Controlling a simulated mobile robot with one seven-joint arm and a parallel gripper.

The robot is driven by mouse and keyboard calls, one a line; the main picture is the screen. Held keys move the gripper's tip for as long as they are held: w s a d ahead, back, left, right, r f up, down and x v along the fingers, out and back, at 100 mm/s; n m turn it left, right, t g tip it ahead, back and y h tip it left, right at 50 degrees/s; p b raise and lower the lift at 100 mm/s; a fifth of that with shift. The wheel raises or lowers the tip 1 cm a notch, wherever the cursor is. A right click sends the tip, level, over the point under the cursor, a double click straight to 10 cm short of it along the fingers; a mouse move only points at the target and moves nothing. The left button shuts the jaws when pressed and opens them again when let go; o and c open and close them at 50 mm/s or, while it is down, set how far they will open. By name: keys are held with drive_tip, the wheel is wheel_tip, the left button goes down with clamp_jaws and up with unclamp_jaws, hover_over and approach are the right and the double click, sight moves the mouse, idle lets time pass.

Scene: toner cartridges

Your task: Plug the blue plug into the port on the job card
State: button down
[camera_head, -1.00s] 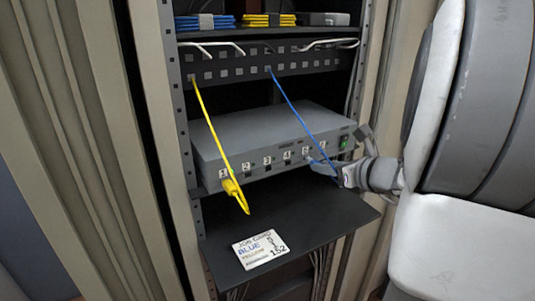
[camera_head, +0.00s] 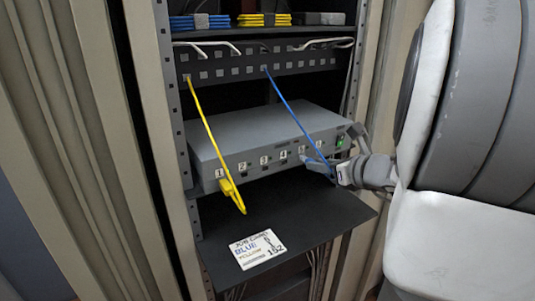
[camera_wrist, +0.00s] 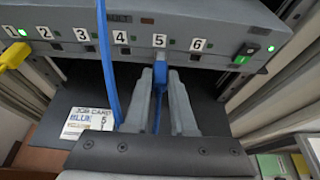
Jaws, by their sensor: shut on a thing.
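The blue plug (camera_wrist: 160,72) is between my gripper's fingertips (camera_wrist: 160,82) in the wrist view. It is right below the label 5 on the grey switch box (camera_wrist: 225,28), at port 5. The fingers hide its sides, and I cannot tell how far it is in the port. The job card (camera_wrist: 88,122) lies on the black shelf; it shows BLUE with a 5 in the wrist view. The card (camera_head: 258,249) also shows in the head view, at the shelf's front left. My gripper (camera_head: 325,165) comes from the right there, in front of the box.
A yellow plug (camera_head: 228,188) sits at port 1, its cable rising to the patch panel (camera_head: 240,70). The blue cable (camera_head: 290,110) runs down from the panel across the box front. A green switch (camera_wrist: 243,55) is right of port 6. The black shelf (camera_head: 320,222) is mostly clear.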

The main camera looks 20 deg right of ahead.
drive_tip(key=shift+w+a, duration=0.1)
drive_tip(key=shift+w, duration=0.85)
idle(0.4)
drive_tip(key=c, duration=0.7)
unclamp_jaws()
